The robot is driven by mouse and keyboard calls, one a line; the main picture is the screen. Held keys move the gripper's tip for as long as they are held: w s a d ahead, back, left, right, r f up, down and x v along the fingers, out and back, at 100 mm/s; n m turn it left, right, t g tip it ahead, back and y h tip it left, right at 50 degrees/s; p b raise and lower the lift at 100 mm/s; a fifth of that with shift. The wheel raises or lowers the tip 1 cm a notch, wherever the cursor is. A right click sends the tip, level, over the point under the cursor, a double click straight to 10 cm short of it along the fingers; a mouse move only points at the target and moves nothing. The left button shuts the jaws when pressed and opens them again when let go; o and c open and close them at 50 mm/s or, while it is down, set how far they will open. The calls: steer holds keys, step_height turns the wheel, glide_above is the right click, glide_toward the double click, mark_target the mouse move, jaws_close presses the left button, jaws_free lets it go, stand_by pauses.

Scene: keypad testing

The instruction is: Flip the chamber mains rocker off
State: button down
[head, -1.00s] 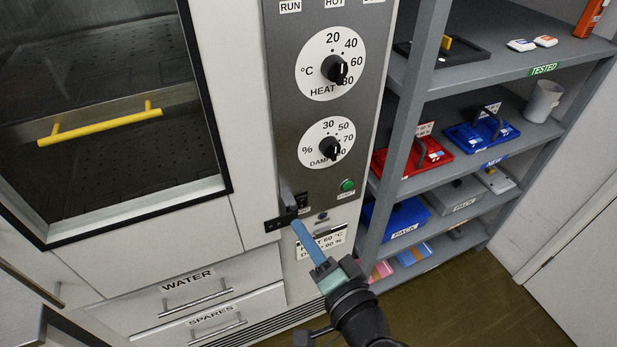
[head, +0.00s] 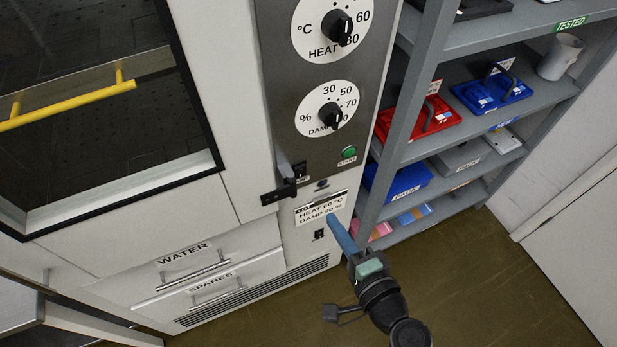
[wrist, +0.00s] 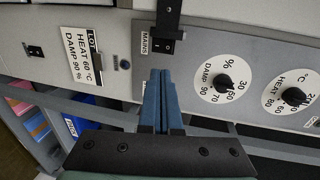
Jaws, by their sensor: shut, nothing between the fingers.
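The mains rocker (wrist: 165,46) is a small black switch with white marks, beside the MAINS label (wrist: 145,40) in the wrist view. In the head view the rocker (head: 299,169) sits low on the grey control panel, just above the black door latch (head: 279,194), which partly crowds it. My gripper (wrist: 160,74) has blue fingers, closed together and empty. In the wrist view its tips lie just below the rocker in the picture, seemingly apart from it. In the head view my gripper (head: 333,222) is in front of the lower edge of the LOT card.
The DAMP dial (head: 331,116), HEAT dial (head: 336,27) and green button (head: 349,152) share the panel. A second black switch (head: 319,234) lies below the LOT card (head: 321,208). A shelf rack (head: 390,165) stands close on the right. Open floor lies in front.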

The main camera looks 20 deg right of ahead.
steer(key=p, duration=0.2)
glide_toward(302, 170)
steer(key=w, duration=0.2)
steer(key=w+f, duration=0.1)
steer(key=w, duration=0.2)
steer(key=shift+a+f, duration=0.15)
steer(key=shift+f, duration=0.05)
steer(key=shift+w, duration=0.65)
steer(key=shift+w+r, duration=0.1)
steer(key=shift+w, duration=0.25)
